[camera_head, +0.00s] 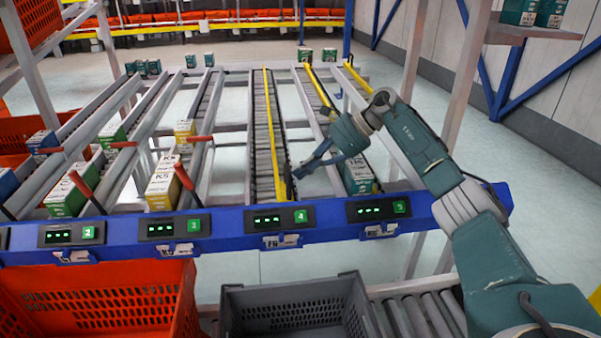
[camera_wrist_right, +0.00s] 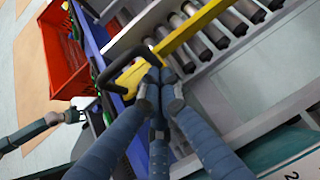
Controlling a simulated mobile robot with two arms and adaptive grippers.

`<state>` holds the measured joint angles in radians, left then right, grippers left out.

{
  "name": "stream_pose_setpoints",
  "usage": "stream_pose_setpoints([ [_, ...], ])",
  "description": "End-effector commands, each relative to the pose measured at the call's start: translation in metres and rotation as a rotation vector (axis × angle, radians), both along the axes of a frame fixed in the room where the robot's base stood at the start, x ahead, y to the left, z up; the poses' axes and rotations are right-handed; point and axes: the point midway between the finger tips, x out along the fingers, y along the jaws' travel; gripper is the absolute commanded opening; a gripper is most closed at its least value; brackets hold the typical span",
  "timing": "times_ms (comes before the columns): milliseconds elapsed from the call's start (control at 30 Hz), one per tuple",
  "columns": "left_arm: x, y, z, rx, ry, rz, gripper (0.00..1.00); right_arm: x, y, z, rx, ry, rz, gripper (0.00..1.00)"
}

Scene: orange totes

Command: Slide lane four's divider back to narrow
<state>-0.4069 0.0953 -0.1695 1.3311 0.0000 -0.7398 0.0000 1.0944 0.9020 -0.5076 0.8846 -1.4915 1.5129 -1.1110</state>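Lane four's divider (camera_head: 270,125) is a long yellow bar lying along the roller lane (camera_head: 259,150) behind the sign marked 4. Its front end is near the lane's right side. In the right wrist view the yellow divider (camera_wrist_right: 190,27) has a black loop handle (camera_wrist_right: 104,72) at its near end. My right gripper (camera_head: 298,172) reaches in from the right to this front end. In the wrist view the blue fingers of the right gripper (camera_wrist_right: 160,86) come together at the handle and look closed on it. The exact contact is partly hidden by the fingers.
A blue front beam (camera_head: 340,214) carries numbered displays. Lane five holds a green-and-white box (camera_head: 358,176) right of the gripper. Red levers (camera_head: 184,178) and boxes stand in the left lanes. An orange tote (camera_head: 100,275) and a grey tote (camera_head: 290,285) sit below.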

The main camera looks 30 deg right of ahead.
Motion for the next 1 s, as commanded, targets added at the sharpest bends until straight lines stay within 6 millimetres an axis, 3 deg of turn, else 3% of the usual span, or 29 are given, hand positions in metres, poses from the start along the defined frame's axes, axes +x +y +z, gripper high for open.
stream_pose_setpoints([
  [300, 0.000, 0.000, 0.000, 0.000, 0.000, 0.000, 0.40, -0.030, -0.041, 0.047, -0.002, -0.002, -0.004, 0.00],
  [500, 0.000, 0.000, 0.000, 0.000, 0.000, 0.000, 0.40, -0.043, -0.058, 0.067, -0.001, -0.003, -0.003, 0.00],
  [1000, 0.000, 0.000, 0.000, 0.000, 0.000, 0.000, 0.40, -0.047, -0.064, 0.072, -0.001, 0.000, -0.002, 0.00],
])
